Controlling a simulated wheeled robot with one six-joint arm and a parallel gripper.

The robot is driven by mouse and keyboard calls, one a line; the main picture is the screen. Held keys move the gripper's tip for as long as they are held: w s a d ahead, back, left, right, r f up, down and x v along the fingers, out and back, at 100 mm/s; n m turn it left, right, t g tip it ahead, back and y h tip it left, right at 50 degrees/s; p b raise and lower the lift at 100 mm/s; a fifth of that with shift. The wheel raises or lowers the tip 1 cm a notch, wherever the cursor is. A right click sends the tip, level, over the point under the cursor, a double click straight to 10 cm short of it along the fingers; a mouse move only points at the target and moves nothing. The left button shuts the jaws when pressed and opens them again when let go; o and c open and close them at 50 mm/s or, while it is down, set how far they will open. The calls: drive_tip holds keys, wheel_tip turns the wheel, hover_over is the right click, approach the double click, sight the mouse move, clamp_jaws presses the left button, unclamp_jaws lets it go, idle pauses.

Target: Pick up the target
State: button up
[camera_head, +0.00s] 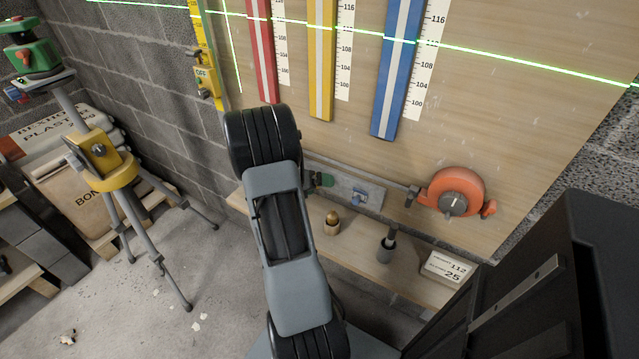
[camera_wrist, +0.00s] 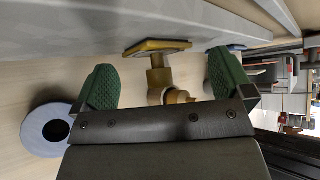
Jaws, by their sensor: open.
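A mustard-yellow piece with a flat squarish plate and a round stem (camera_wrist: 158,75) shows in the wrist view; I cannot be sure that it is the target. My gripper (camera_wrist: 165,88) has two green ridged fingers, wide apart, with this piece in the gap between them. The left finger is clear of the piece; contact on the right is hard to tell. Part of the piece's lower end is hidden by the gripper body. In the head view, my gripper's green finger (camera_head: 324,179) shows beside my arm, low at the wooden board; the arm hides the rest.
On the shelf (camera_head: 300,224) stand a brass-topped wooden piece (camera_head: 332,222), a dark cup (camera_head: 385,250) and a numbered sign (camera_head: 447,267). An orange reel (camera_head: 455,192) is on the board. A yellow tripod (camera_head: 115,180) stands left. A grey ring (camera_wrist: 47,129) lies left of the fingers.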

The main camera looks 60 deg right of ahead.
drive_tip(key=shift+c, duration=0.2)
drive_tip(key=c, duration=1)
drive_tip(key=shift+r, duration=0.15)
drive_tip(key=shift+a+r+p, duration=0.25)
drive_tip(key=shift+r+p, duration=0.2)
drive_tip(key=shift+r, duration=0.1)
drive_tip(key=r, duration=0.2)
drive_tip(key=r+p, duration=0.1)
drive_tip(key=r, duration=0.1)
drive_tip(key=r+p, duration=0.1)
drive_tip(key=r, duration=0.1)
drive_tip(key=shift+a, duration=0.3)
drive_tip(key=a+p, duration=0.5)
drive_tip(key=a, duration=2.1)
drive_tip(key=shift+w+f, duration=0.1)
drive_tip(key=shift+f, duration=0.05)
drive_tip(key=shift+f, duration=0.1)
